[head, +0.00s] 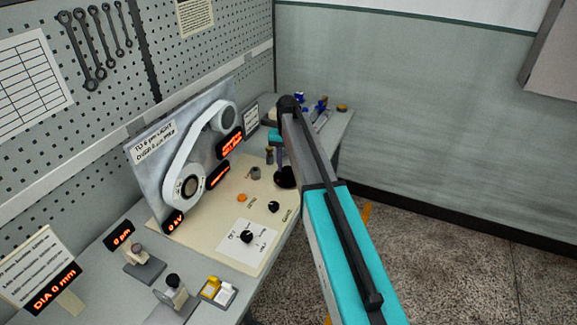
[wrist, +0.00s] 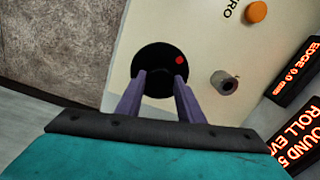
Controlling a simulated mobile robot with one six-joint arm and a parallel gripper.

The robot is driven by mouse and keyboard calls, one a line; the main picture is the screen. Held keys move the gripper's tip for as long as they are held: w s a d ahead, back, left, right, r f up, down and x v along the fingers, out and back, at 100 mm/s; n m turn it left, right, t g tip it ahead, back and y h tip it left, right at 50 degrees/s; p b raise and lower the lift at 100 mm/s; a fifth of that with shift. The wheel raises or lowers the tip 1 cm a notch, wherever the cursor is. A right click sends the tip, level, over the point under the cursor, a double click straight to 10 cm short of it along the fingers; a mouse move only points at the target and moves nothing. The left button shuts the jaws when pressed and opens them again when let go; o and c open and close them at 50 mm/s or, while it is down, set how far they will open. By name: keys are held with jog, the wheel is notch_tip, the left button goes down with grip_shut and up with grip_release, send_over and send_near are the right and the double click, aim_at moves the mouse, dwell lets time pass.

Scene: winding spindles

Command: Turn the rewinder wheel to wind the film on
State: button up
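The black round wheel (wrist: 158,62) with a red dot near its rim lies on the cream panel in the wrist view. It also shows in the head view (head: 286,178) near the panel's far right edge, partly behind my arm. I take it to be the rewinder wheel. My gripper (wrist: 160,80) points at the wheel, its two purple fingers apart on either side of its near part. Nothing is visibly held between them. Whether the fingertips touch the wheel I cannot tell. In the head view, the fingers (head: 280,156) are just above the wheel.
An upright plate (head: 160,190) carries two white rolls (head: 187,187) joined by a white band. A grey post (wrist: 224,83) and an orange knob (wrist: 256,11) stand beside the wheel. Glowing displays and a black dial (head: 246,236) are nearby. Open floor lies right of the bench.

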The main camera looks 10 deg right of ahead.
jog(key=shift+d, duration=0.1)
jog(key=shift+m, duration=0.5)
jog(key=shift+m+b, duration=1)
jog(key=shift+m, duration=1.3)
jog(key=o, duration=1.1)
jog(key=shift+c, duration=0.2)
jog(key=shift+r, duration=0.1)
